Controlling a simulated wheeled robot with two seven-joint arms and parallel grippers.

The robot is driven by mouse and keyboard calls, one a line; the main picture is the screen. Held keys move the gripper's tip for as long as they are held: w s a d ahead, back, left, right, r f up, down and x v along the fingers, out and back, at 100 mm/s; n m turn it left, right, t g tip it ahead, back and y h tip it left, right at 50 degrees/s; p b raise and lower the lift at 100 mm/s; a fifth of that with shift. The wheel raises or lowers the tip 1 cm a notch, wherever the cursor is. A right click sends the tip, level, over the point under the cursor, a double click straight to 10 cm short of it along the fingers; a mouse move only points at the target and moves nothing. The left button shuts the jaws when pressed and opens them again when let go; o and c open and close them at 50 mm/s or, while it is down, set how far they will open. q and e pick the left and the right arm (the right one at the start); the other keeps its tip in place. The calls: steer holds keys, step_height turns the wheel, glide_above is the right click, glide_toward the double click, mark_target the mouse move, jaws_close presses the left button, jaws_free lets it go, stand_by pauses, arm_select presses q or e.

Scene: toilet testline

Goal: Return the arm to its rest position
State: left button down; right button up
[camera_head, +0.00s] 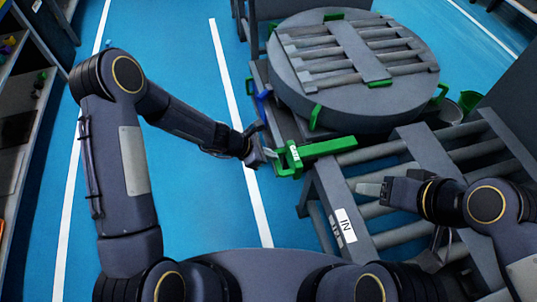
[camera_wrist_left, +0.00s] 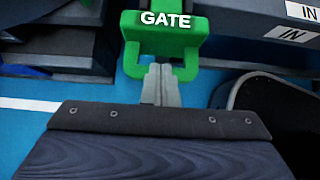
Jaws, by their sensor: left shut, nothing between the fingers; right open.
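My left arm reaches in from the left in the head view. My left gripper (camera_head: 268,153) is shut and empty, at the left end of the green gate bar (camera_head: 325,149). In the left wrist view the closed fingers (camera_wrist_left: 161,82) point at the green block marked GATE (camera_wrist_left: 162,42). The fingertips are very close to the block; I cannot tell whether they touch it. My right gripper (camera_head: 369,188) is open and empty over the rollers on the right.
A round turntable (camera_head: 350,105) with rollers and green tabs stands at the back. A roller conveyor with an IN label (camera_head: 344,226) is at the right. A shelf (camera_head: 28,105) runs along the left edge. Blue floor (camera_head: 205,205) is open between the shelf and conveyor.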

arm_select(q)
steer(key=p+v, duration=0.2)
steer(key=v, duration=0.8)
steer(key=s+a+r+m+t, duration=0.1)
steer(key=s+a+r+m, duration=0.3)
steer(key=r, duration=0.5)
steer(key=s+a+r+m, duration=0.2)
steer(key=s+r+m, duration=0.3)
steer(key=r, duration=0.4)
steer(key=s+a+r+m+t+y, duration=0.1)
steer(key=s+a+r+m+y, duration=0.1)
steer(key=s+a+m, duration=0.4)
steer(key=s+a+r+m+t+y, duration=0.1)
steer(key=s+r+m+y, duration=0.2)
steer(key=s, duration=0.4)
step_height(320, 180, up, 12)
steer(key=m+p, duration=0.1)
steer(key=p, duration=1.2)
steer(key=shift+s+a+m+p, duration=0.15)
steer(key=shift+a+m+p, duration=0.05)
steer(key=shift+m+p, duration=0.1)
steer(key=shift+f, duration=0.1)
